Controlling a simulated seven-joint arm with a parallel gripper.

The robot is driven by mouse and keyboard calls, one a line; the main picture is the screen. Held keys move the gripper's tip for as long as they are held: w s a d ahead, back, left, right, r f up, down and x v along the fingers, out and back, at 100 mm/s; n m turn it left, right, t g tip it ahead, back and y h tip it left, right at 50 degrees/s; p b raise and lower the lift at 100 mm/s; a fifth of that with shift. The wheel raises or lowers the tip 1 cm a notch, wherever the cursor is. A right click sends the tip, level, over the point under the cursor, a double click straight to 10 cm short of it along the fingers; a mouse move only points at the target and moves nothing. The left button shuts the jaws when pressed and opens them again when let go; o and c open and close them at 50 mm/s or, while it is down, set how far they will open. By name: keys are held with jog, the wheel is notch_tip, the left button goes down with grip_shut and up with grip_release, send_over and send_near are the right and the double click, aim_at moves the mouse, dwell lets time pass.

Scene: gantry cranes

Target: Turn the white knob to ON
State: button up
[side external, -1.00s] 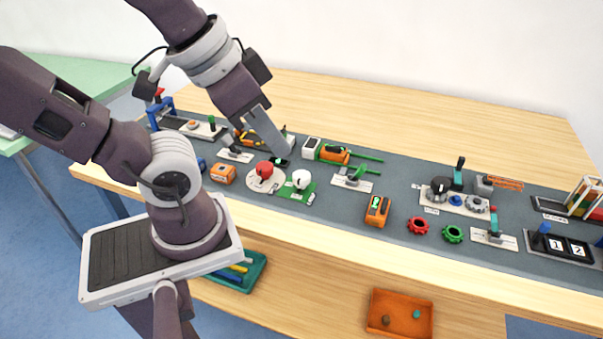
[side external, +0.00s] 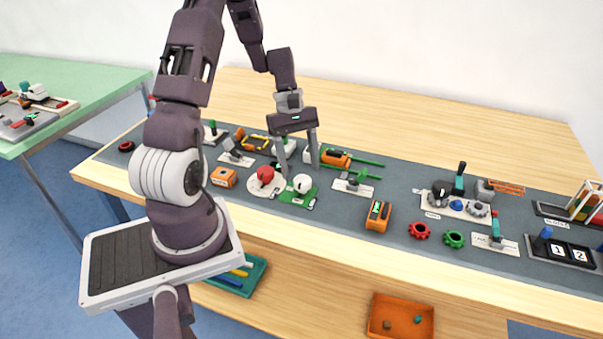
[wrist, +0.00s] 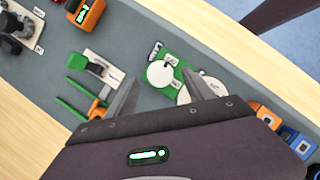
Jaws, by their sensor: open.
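The white knob (side external: 302,184) sits on a green plate (side external: 288,197) on the grey bench mat. In the wrist view the white knob (wrist: 160,74) is round and pale on the green plate (wrist: 178,65); small white labels lie by it, too small to read. My gripper (side external: 301,173) is open and empty, pointing down just above and behind the knob in the side view. In the wrist view my gripper (wrist: 161,80) has a fingertip on either side of the knob in the picture. I cannot tell whether a finger touches it.
A red knob (side external: 265,174) on a white round plate stands close to the left. An orange box (side external: 223,177) is farther left. A lever on a white plate (side external: 353,186) and an orange meter (side external: 378,216) lie to the right. Bare mat lies between these.

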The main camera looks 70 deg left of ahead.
aim_at(303, 179)
jog(key=shift+x, duration=1.4)
grip_shut()
jog(key=shift+r+m, duration=0.1)
jog(key=shift+m, duration=0.2)
jog(key=m, duration=0.2)
jog(key=m+g, duration=0.1)
jog(key=shift+w+m+g+y, duration=0.15)
jog(key=shift+m+g+y, duration=0.15)
jog(key=shift+m, duration=0.1)
jog(key=m, duration=0.2)
jog(key=m+g, duration=0.1)
jog(key=m, duration=0.1)
jog(key=shift+w+d+m+g+y, duration=0.1)
jog(key=shift+m+g+y, duration=0.2)
jog(key=shift+y, duration=0.1)
jog(key=m, duration=0.2)
jog(key=m+y, duration=0.1)
jog(key=m, duration=0.1)
jog(key=shift+d+g+y, duration=0.1)
jog(key=shift+g+y, duration=0.2)
jog(key=shift+g, duration=0.1)
jog(key=m, duration=0.2)
jog(key=m+y, duration=0.1)
jog(key=m, duration=0.1)
jog(key=shift+w+d+m, duration=0.1)
jog(key=shift+d+m, duration=0.05)
jog(key=shift+m, duration=0.15)
jog(key=shift+m+y, duration=0.3)
